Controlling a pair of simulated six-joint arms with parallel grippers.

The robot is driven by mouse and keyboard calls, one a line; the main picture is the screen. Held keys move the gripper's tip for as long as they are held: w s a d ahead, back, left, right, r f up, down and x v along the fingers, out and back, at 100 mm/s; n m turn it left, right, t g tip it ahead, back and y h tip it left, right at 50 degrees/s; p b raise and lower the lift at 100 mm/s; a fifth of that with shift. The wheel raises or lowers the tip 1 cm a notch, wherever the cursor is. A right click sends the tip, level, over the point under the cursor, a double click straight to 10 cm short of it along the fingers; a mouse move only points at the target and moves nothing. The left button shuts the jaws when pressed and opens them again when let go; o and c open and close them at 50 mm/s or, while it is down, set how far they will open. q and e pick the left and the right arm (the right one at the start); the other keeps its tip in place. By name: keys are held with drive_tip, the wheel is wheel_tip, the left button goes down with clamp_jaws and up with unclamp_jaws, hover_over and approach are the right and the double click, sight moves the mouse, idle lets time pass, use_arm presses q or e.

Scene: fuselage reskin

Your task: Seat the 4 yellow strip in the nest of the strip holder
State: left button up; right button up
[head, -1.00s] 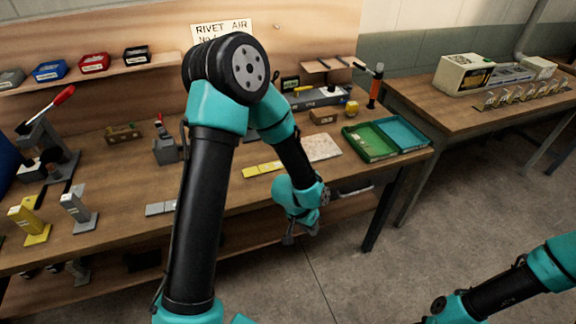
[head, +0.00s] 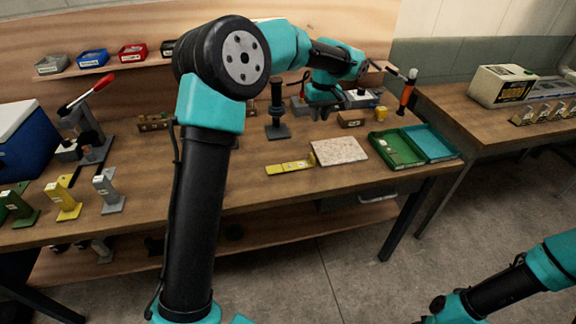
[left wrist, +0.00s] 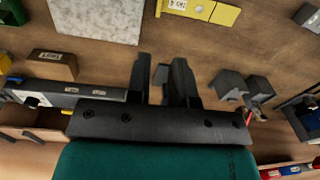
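A flat yellow strip (head: 290,167) with a small pale label lies on the bench, left of the speckled plate. I cannot tell for sure which fixture is the strip holder; a dark upright fixture (head: 277,130) stands left of the gripper. My right gripper is out of view.
The speckled plate (head: 340,151), a green tray (head: 397,150) and a blue tray (head: 432,144) lie to the right. Yellow (head: 66,203) and grey (head: 109,192) stands are at the left. The bench front has bare room. My left arm hides part of the bench.

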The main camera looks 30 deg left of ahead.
use_arm(q)
drive_tip(key=shift+d+f, duration=0.1)
drive_tip(key=shift+f, duration=0.05)
approach(313, 156)
wheel_tip(313, 156, down, 5)
drive_tip(key=shift+f, duration=0.15)
idle(0.5)
drive_tip(key=shift+f, duration=0.1)
drive_tip(key=shift+s+f, duration=0.1)
drive_tip(key=shift+f, duration=2.35)
clamp_jaws()
